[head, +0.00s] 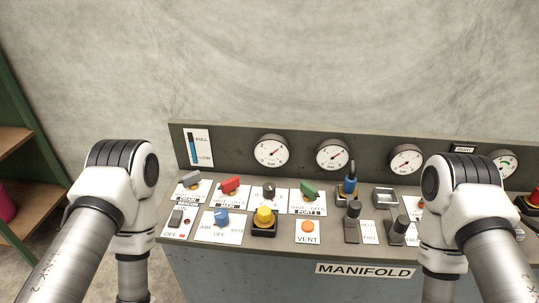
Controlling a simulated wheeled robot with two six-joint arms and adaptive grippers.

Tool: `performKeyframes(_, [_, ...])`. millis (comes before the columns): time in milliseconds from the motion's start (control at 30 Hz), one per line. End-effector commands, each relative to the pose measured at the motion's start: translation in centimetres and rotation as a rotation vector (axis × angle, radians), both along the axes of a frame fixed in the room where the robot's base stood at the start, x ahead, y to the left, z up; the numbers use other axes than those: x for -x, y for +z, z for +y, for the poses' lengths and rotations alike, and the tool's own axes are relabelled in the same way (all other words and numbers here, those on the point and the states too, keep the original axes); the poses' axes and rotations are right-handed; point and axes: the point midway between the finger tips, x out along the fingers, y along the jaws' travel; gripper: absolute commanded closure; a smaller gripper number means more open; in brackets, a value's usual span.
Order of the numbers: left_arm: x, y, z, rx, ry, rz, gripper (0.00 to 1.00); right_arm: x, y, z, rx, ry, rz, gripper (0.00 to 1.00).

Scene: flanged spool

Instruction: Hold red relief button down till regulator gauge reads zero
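A red button or knob (534,197) on a dark base shows at the right edge of the panel, partly cut off by the frame; I cannot read a label for it. Several round white gauges stand on the back plate: a left one (271,151), a second (333,155), a third (406,160), and a right one (504,164) with a green mark, partly behind my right arm. I cannot tell which is the regulator gauge, and the numbers are too small to read. Both my arms show in front of the panel, but both grippers are below the frame.
The grey manifold panel (345,270) carries a red handle (231,184), green handle (309,190), blue knob (221,217), yellow knob (264,217), orange vent button (307,226) and black levers (352,222). My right arm hides part of its right side. A green shelf (20,125) stands left.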

Motion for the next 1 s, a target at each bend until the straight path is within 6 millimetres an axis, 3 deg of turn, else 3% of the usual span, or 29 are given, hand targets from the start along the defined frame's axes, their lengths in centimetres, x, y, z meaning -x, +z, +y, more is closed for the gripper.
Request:
performKeyframes(433, [0.00,0.00,0.00,0.000,0.000,0.000,0.06,0.00,0.00,0.00,0.000,0.000,0.000,0.60])
performKeyframes(567, [0.00,0.00,0.00,0.000,0.000,0.000,0.06,0.00,0.00,0.00,0.000,0.000,0.000,1.00])
performKeyframes(1000, [0.00,0.00,0.00,0.000,0.000,0.000,0.06,-0.04,0.01,0.00,0.000,0.055,-0.002,1.00])
